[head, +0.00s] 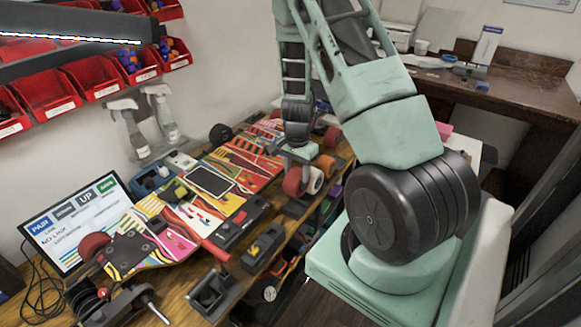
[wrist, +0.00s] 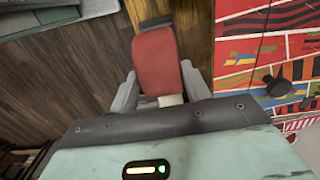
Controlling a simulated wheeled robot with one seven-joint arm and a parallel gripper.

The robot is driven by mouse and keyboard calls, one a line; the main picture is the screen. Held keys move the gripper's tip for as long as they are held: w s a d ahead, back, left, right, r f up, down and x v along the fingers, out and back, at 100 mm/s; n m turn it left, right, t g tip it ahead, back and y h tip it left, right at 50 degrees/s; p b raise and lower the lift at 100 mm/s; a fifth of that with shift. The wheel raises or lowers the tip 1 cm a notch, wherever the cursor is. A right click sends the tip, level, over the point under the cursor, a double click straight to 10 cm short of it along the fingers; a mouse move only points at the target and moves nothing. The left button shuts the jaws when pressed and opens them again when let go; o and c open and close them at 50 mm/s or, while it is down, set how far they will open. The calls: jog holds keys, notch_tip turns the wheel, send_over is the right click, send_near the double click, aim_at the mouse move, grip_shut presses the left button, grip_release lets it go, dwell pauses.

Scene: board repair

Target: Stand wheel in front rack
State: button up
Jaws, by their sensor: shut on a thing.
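My gripper (head: 297,156) is over the front edge of the bench, in the middle of the head view. In the wrist view its two grey fingers (wrist: 160,92) are shut on a red wheel (wrist: 157,62). A red wheel (head: 294,181) shows just under the gripper in the head view and looks like the same one. A cream wheel (head: 315,180) and an orange wheel (head: 326,165) are close to its right. Dark holders, one empty-looking (head: 212,294) and one with a yellow part (head: 263,247), stand along the front edge; I cannot tell which is the front rack.
A colourful skateboard deck (head: 180,235) lies along the wooden bench (head: 184,292), with a phone-like device (head: 210,180) on it. A screen (head: 75,222) and spray bottles (head: 130,130) stand at the back. A black spring and axle part (head: 105,303) is at front left.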

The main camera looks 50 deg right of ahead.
jog(key=shift+f+b, duration=2.2)
jog(key=shift+f, duration=0.6)
jog(key=shift+f+b, duration=0.35)
jog(key=shift+f, duration=0.1)
jog(key=o, duration=1.1)
jog(key=c, duration=0.3)
jog(key=shift+r+p, duration=3.1)
jog(key=shift+r, duration=0.65)
